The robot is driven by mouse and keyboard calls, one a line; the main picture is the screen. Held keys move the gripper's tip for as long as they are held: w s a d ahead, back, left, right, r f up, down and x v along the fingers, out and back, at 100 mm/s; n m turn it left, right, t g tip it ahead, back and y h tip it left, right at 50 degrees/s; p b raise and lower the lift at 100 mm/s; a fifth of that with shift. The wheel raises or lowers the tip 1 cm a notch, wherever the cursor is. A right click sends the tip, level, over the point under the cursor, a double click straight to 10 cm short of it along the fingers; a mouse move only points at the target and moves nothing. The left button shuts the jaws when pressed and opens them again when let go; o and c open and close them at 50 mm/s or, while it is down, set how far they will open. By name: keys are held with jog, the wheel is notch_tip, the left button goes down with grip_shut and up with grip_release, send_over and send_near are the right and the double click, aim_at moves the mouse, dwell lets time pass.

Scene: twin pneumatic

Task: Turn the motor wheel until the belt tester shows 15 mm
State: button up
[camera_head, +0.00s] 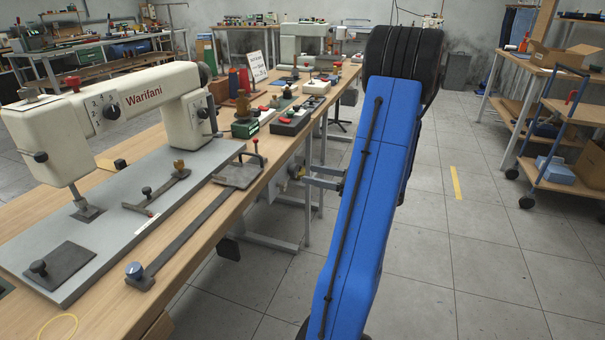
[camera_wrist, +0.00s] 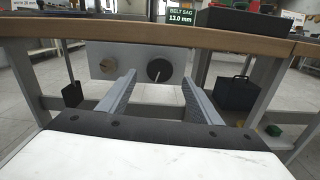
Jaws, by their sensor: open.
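The belt tester's dark display (camera_wrist: 181,18) stands on the bench in the wrist view and reads "BELT SAG 13.0 mm". Below the bench edge is a light grey panel (camera_wrist: 133,51). It carries a brass-coloured knob (camera_wrist: 106,67) at left and a black round knob (camera_wrist: 159,70) with a pale pointer line near its middle. I cannot tell for sure which is the motor wheel. My gripper (camera_wrist: 159,77) is open and empty; its fingers point at the panel, with the black knob seen between them. Contact cannot be judged.
A cream sewing machine (camera_head: 143,92) marked "Warifani" stands on a grey plate on the wooden bench (camera_head: 190,238). The wooden bench edge (camera_wrist: 100,33) runs above the panel in the wrist view. A blue cart (camera_head: 560,172) stands at right. The floor between is clear.

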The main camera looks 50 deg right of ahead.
aim_at(297, 171)
jog(key=shift+x, duration=2.4)
jog(key=c, duration=1)
